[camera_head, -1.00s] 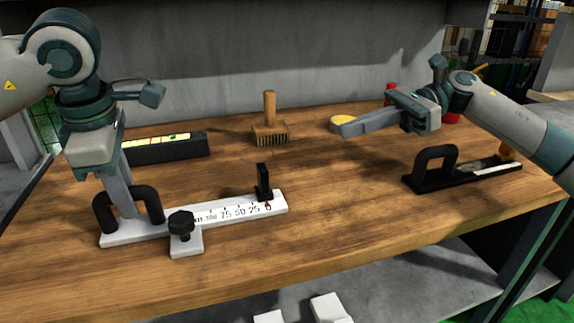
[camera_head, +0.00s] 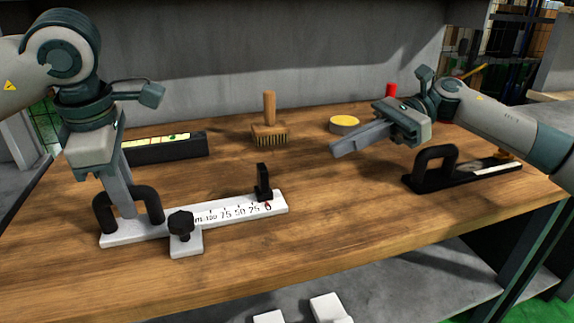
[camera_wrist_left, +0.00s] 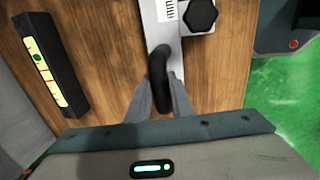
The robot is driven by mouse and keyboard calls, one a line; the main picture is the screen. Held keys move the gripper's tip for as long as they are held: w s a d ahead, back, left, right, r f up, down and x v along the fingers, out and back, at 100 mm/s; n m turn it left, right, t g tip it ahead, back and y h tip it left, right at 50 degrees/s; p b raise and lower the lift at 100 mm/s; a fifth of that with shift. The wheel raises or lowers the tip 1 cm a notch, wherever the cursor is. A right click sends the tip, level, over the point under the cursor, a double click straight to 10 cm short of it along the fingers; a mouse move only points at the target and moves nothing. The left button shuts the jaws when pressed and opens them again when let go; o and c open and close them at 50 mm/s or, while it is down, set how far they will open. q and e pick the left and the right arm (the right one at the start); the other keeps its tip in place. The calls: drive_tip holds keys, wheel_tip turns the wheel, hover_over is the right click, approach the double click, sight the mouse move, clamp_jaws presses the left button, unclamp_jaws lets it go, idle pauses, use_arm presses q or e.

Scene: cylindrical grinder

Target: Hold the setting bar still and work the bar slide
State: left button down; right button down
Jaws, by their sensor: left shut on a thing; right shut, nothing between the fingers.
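The setting bar (camera_head: 225,210) is a white scaled bar lying on the bench at the front left, with a black arched handle at its left end. A black upright stop (camera_head: 263,183) stands by the 0 mark. The slide, a white block with a black knob (camera_head: 181,224), sits on the bar left of the printed numbers. My left gripper (camera_head: 128,214) is shut on the bar's black handle (camera_wrist_left: 161,75); the left wrist view also shows the knob (camera_wrist_left: 200,15). My right gripper (camera_head: 336,148) is shut and empty, above the bench at the right, apart from the bar.
A second black bar with an arched handle (camera_head: 436,163) lies at the right. A level (camera_head: 165,149), a brush (camera_head: 270,130) and a round yellow-topped tin (camera_head: 344,124) stand along the back. The bench middle is clear.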

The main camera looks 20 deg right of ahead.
approach(261, 166)
drive_tip(key=a+f, duration=0.1)
drive_tip(key=f, duration=0.1)
drive_tip(key=a+f, duration=0.1)
drive_tip(key=a, duration=0.1)
drive_tip(key=shift+a+f, duration=0.25)
drive_tip(key=shift+f, duration=0.1)
drive_tip(key=shift+a, duration=0.65)
drive_tip(key=a, duration=0.5)
drive_tip(key=shift+a, duration=0.1)
drive_tip(key=shift+d, duration=0.2)
drive_tip(key=v, duration=1.1)
drive_tip(key=shift+d, duration=0.35)
drive_tip(key=shift+w+r, duration=0.1)
drive_tip(key=shift+r, duration=0.05)
